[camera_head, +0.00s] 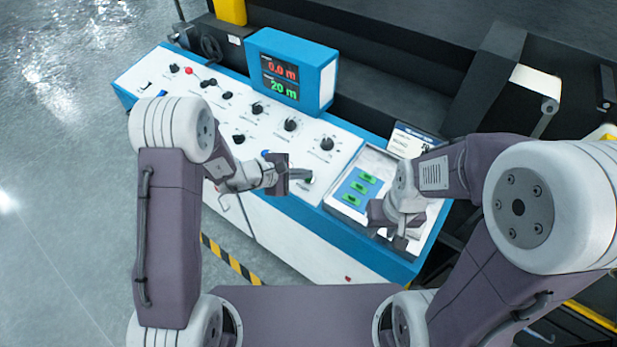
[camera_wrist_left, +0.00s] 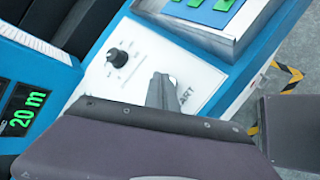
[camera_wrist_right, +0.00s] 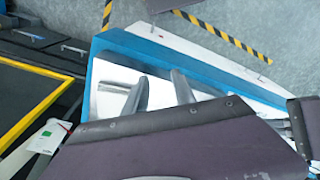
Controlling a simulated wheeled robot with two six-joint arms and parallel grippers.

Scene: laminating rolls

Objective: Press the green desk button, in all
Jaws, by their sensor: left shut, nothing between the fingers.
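The desk button is at the right end of the white control panel (camera_head: 240,134), by my left gripper's fingertips. Only a small greenish bit (camera_head: 309,181) shows there, and the fingers cover most of it. My left gripper (camera_head: 303,174) is shut and empty, its tips at or just above that spot; I cannot tell whether they touch. In the left wrist view the shut fingers (camera_wrist_left: 161,90) stand beside a label ending in "ART", and the button is hidden. My right gripper (camera_head: 398,238) hangs over the metal tray. In the right wrist view its fingers (camera_wrist_right: 158,92) are apart and empty.
A blue display box (camera_head: 292,70) reads 0.0 m in red and 20 m in green. Several black knobs (camera_head: 290,124) stand on the panel. The metal tray (camera_head: 376,153) holds a blue plate with three green pieces (camera_head: 360,188). A small sign (camera_head: 408,141) stands behind it.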

